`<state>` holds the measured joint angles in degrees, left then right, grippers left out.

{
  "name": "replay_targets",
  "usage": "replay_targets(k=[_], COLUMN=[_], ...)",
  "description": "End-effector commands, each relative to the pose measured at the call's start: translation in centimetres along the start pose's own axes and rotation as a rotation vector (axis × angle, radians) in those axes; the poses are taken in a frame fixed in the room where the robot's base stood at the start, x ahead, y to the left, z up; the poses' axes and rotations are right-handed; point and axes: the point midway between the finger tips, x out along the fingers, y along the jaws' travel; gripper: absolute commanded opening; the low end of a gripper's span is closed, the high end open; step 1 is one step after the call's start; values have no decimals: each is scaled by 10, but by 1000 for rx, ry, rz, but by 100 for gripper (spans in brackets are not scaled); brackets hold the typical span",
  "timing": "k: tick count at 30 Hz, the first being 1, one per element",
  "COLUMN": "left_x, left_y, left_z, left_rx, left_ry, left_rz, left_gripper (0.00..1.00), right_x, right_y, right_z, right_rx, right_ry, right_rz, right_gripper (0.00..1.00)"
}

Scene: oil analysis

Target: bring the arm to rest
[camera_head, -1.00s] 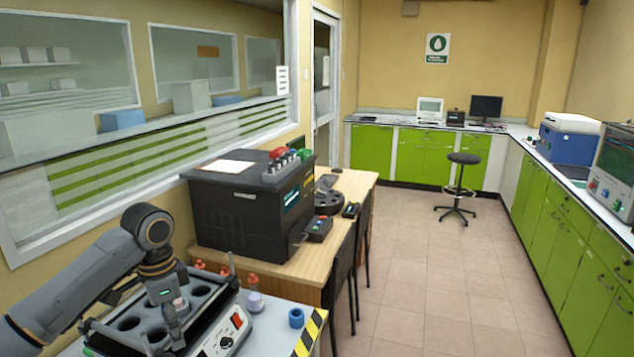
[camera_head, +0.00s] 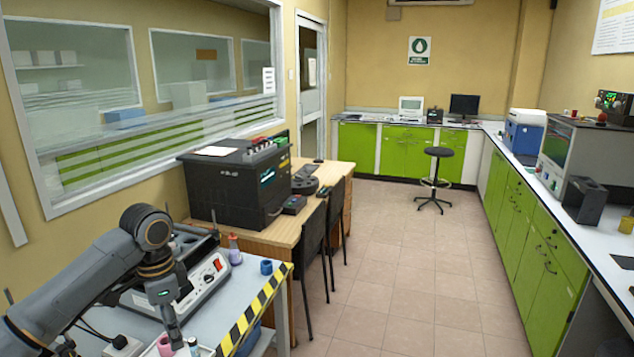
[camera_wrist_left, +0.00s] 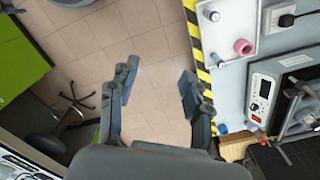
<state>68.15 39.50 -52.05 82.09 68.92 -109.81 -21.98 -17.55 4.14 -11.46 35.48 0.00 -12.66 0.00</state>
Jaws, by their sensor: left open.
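My left arm comes in from the left in the head view, bent at a dark joint, with its gripper (camera_head: 172,322) hanging down over the front of the white worktable (camera_head: 238,290). In the left wrist view the two fingers of the left gripper (camera_wrist_left: 158,92) are wide apart, with nothing between them but floor tiles beyond. The table's yellow and black striped edge (camera_wrist_left: 193,40) passes just behind the right finger. My right gripper is in neither view.
Near the arm are a heating block with a control panel (camera_head: 208,275), a bottle (camera_head: 235,250), a blue ring (camera_head: 266,267) and a pink cup (camera_head: 165,345). A black machine (camera_head: 235,190) stands on the wooden desk behind. The tiled floor (camera_head: 400,260) is open to the right.

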Motion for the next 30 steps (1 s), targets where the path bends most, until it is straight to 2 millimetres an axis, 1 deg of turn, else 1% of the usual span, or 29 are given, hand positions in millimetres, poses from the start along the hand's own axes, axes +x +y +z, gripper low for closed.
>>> replay_targets(k=[1, 5, 8, 11, 14, 15, 17, 20, 23, 24, 26, 27, 29, 30], left_x=[4, 26, 45, 68, 97, 110, 132, 176, 236, 265, 309, 338, 379, 404], left_y=[0, -5, -8, -11, -14, -16, -16, -16, -11, -6, 5, 14, 30, 42], left_z=[-1, -10, -16, -23, -30, -32, -35, -38, -34, -31, -22, -14, 0, 11], left_rx=[-5, -42, -73, -109, -155, -176, -209, -276, -359, -396, -454, -489, -537, -564], left_ry=[2, 32, 54, 79, 108, 119, 136, 164, 188, 196, 205, 208, 207, 205], left_rz=[2, 2, 1, 0, -2, -4, -5, -10, -18, -22, -32, -39, -50, -58], left_gripper=[49, 49, 49, 49, 49, 49, 49, 49, 49, 49, 49, 49, 49, 49], right_x=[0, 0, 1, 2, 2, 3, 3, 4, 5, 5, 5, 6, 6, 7], right_y=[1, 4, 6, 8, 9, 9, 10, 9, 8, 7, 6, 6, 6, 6], right_z=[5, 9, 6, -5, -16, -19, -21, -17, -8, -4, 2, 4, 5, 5], right_rx=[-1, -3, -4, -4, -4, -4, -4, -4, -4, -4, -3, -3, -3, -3], right_ry=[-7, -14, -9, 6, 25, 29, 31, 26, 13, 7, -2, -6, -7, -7], right_rz=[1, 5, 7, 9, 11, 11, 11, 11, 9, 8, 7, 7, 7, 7], right_gripper=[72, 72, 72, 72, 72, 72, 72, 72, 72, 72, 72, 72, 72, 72])
